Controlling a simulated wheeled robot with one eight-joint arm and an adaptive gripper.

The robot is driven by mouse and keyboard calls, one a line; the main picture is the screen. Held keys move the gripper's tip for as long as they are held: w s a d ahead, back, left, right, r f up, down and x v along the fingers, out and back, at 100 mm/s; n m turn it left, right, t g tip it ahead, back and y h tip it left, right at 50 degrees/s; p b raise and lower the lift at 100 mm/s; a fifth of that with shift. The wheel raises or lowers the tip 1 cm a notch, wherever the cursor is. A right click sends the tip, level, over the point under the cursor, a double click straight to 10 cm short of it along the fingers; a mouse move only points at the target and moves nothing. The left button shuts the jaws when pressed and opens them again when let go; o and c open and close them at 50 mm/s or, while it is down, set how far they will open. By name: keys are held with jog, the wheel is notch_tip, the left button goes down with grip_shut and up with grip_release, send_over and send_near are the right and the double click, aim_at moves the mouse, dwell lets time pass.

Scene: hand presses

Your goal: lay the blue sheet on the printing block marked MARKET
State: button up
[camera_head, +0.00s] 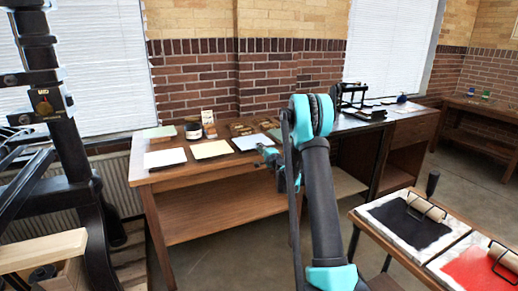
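A pale blue sheet (246,142) lies flat on the long wooden table, at the right end of a row of sheets. Dark brown printing blocks (243,128) lie behind the sheets. Their lettering is too small to read, so I cannot tell which is marked MARKET. My gripper (267,153) seems to be at the teal and dark parts by the table's front edge, just right of and below the blue sheet. My arm partly hides it, and its fingers are not clear. I cannot tell whether it touches anything.
A white sheet (164,157) and a cream sheet (211,149) lie left of the blue one. A jar (193,131) stands behind them. A black press (45,110) stands at left. A side table at right holds black (408,222) and red (470,270) ink slabs with rollers.

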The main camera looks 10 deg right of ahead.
grip_shut()
notch_tip(320, 180, up, 3)
dwell(0.3)
jog(key=s+d+r, duration=0.2)
jog(key=s+r, duration=0.1)
jog(key=s, duration=0.3)
jog(key=shift+s+d, duration=0.15)
jog(key=shift+s, duration=0.15)
dwell(0.6)
